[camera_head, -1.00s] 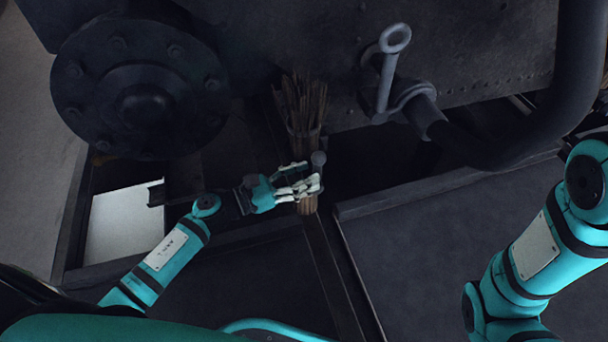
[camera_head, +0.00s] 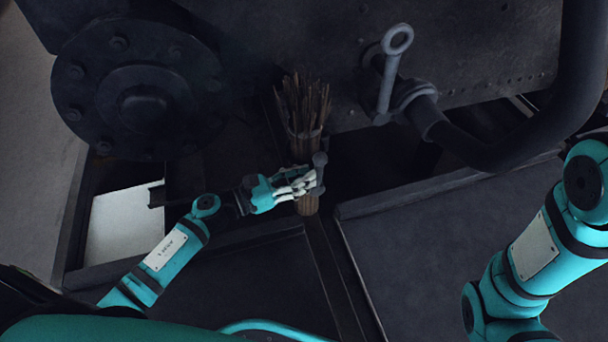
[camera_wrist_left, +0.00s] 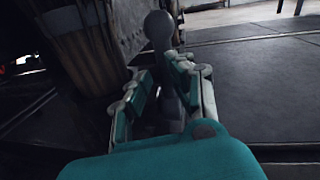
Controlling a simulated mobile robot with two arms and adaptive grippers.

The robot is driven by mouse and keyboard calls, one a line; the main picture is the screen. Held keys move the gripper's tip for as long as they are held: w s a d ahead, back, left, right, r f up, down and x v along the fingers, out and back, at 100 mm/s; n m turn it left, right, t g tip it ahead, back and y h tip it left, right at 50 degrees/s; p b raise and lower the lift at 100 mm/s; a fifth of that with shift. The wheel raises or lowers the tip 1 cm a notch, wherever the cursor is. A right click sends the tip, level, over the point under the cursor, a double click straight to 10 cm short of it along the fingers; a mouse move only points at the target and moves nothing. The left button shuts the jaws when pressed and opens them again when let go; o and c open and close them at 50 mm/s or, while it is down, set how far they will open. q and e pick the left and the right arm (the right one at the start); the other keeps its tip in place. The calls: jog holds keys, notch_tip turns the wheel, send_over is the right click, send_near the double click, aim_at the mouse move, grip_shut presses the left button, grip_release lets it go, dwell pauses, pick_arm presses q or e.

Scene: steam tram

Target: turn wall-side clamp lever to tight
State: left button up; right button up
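A grey lever with a round knob (camera_head: 319,160) stands beside the lower part of a bundle of sticks in the head view. In the left wrist view its knob (camera_wrist_left: 159,28) rises beyond my fingers and its shaft runs down between them. My left gripper (camera_head: 306,183) has its pale fingers closed around this shaft, with finger pads (camera_wrist_left: 166,92) on both sides. The lever's lower end is partly hidden by the fingers. Which side counts as the wall side cannot be told. My right arm shows at the right, but its gripper is out of the frame.
The bundle of sticks (camera_head: 302,108) stands close behind my left gripper. A ring-ended handle (camera_head: 390,75) sits on a thick curved pipe (camera_head: 505,155). A large bolted flange (camera_head: 140,92) is at the left. Flat dark floor panels (camera_head: 455,235) lie to the right.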

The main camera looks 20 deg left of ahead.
pick_arm(q)
jog(key=o, duration=0.4)
jog(key=v, duration=1.2)
jog(key=shift+r, duration=0.1)
